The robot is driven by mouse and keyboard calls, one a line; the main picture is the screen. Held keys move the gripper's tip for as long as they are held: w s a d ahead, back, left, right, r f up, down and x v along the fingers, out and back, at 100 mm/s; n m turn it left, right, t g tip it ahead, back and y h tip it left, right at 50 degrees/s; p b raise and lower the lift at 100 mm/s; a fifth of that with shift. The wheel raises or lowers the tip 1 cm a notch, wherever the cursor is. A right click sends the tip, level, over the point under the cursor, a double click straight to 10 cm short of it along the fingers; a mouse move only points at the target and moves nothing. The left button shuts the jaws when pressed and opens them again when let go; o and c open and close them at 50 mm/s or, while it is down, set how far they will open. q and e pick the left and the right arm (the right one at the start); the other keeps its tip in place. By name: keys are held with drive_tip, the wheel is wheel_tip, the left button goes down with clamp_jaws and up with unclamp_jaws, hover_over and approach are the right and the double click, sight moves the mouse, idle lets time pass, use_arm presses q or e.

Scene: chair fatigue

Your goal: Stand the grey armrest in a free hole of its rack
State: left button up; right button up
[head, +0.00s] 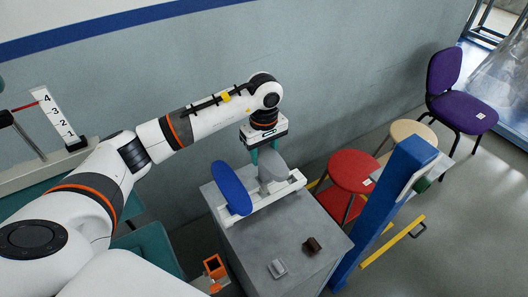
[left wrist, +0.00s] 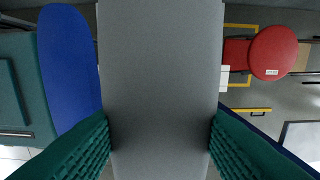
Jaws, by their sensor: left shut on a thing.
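My left gripper (head: 264,152) has its green fingers shut on the grey armrest (head: 273,172). The armrest is upright at the right part of the white rack (head: 262,202) on a grey cabinet. Its lower end meets the rack in the picture, but I cannot tell whether it is in a hole. In the left wrist view the grey armrest (left wrist: 160,70) fills the middle between the fingers (left wrist: 160,135). A blue armrest (head: 231,188) stands tilted at the rack's left part; it also shows in the left wrist view (left wrist: 65,75). My right gripper is not in view.
A blue post (head: 385,210) and a red stool (head: 354,170) stand to the right. The wall is close behind.

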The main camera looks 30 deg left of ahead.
use_arm(q)
drive_tip(key=shift+b, duration=0.55)
idle(0.9)
drive_tip(key=shift+f+b, duration=3.1)
drive_tip(key=shift+f, duration=0.25)
drive_tip(key=o, duration=1)
wheel_tip(320, 180, up, 12)
drive_tip(key=shift+b, duration=1.1)
drive_tip(key=shift+d+f, duration=0.1)
